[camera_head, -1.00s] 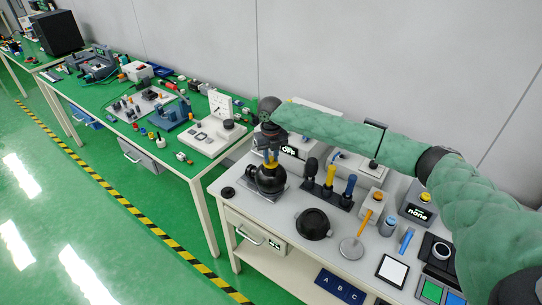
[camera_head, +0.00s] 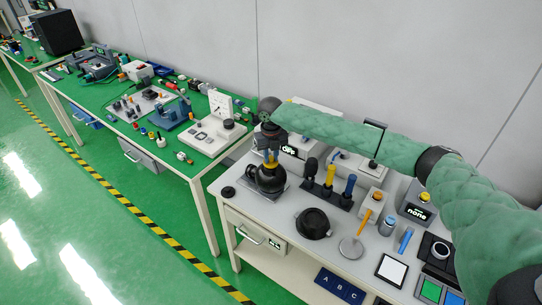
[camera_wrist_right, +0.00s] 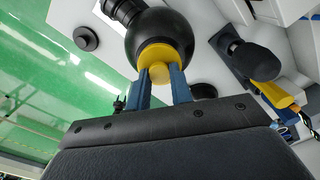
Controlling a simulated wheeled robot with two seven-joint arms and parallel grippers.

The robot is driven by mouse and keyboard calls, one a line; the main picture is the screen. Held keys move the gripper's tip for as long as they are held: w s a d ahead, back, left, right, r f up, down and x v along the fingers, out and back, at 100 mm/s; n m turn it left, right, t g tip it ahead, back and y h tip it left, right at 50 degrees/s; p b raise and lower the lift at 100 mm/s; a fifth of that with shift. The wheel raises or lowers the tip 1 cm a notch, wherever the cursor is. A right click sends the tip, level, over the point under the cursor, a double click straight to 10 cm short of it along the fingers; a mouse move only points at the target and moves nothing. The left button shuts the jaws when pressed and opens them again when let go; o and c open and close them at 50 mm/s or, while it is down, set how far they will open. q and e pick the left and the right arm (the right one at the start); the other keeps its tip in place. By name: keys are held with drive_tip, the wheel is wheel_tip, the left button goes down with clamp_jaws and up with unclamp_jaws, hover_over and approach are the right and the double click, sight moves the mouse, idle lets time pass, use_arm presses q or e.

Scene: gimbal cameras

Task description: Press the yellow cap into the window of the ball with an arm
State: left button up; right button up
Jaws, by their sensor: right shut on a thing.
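The black ball (camera_head: 270,180) sits on a grey plate at the far left of the white table. My right gripper (camera_head: 271,158) points down at the ball's top. In the right wrist view, its two blue fingers (camera_wrist_right: 160,78) are shut on the yellow cap (camera_wrist_right: 168,52), which lies against the surface of the black ball (camera_wrist_right: 185,22). The fingers and cap hide the window, so I cannot tell how deep the cap sits. My left gripper is not in view.
A dark rack with black, yellow and blue handles (camera_head: 329,180) stands right of the ball. A black round pan (camera_head: 313,223) and a small black disc (camera_head: 228,192) lie nearby. A display box reading OFF (camera_head: 289,150) stands behind. The green table is at left.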

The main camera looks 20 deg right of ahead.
idle(0.3)
drive_tip(key=shift+f, duration=0.75)
idle(0.4)
drive_tip(key=o, duration=1)
